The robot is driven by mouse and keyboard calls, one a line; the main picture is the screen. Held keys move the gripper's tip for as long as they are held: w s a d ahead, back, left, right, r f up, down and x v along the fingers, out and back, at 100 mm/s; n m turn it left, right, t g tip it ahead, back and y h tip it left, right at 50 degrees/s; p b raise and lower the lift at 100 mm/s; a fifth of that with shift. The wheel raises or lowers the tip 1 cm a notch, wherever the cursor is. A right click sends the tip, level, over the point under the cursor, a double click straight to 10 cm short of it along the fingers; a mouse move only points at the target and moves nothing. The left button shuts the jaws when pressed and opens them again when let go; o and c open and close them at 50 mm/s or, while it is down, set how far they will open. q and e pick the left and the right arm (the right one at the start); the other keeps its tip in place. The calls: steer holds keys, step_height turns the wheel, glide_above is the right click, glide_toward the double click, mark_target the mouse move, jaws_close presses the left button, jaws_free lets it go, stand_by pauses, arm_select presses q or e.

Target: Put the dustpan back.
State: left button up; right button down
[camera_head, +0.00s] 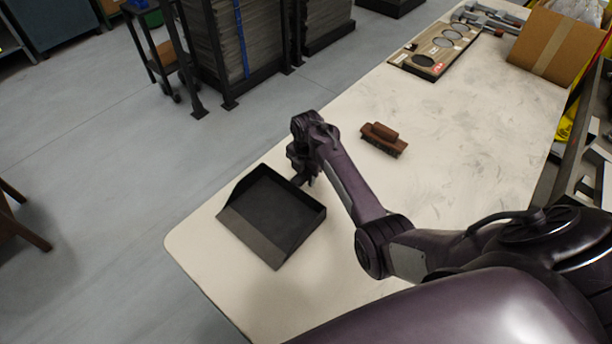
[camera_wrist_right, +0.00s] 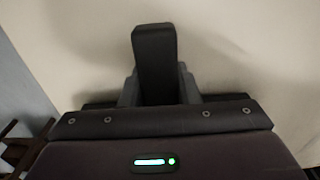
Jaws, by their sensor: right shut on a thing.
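The dustpan (camera_head: 270,212) is a black, square, shallow pan near the left end of the pale table (camera_head: 440,120) in the head view. It appears to lie flat on the tabletop, with its back edge towards my gripper. My right gripper (camera_head: 301,179) is at that back edge, shut on the dustpan's handle. In the right wrist view, the dark handle (camera_wrist_right: 154,58) stands between the grey fingers (camera_wrist_right: 157,90). In the head view the gripper and arm hide the handle. My left gripper is not in view.
A brown brush (camera_head: 383,138) lies right of the gripper. A board with oval shapes (camera_head: 434,52), tools (camera_head: 488,18) and a cardboard box (camera_head: 556,48) occupy the far end. The table's left edge drops to grey floor (camera_head: 110,200). The mid-table is mostly clear.

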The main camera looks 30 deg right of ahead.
steer(key=shift+f, duration=0.35)
steer(key=c, duration=1.1)
jaws_free()
step_height(320, 180, up, 12)
steer(key=shift+d, duration=0.15)
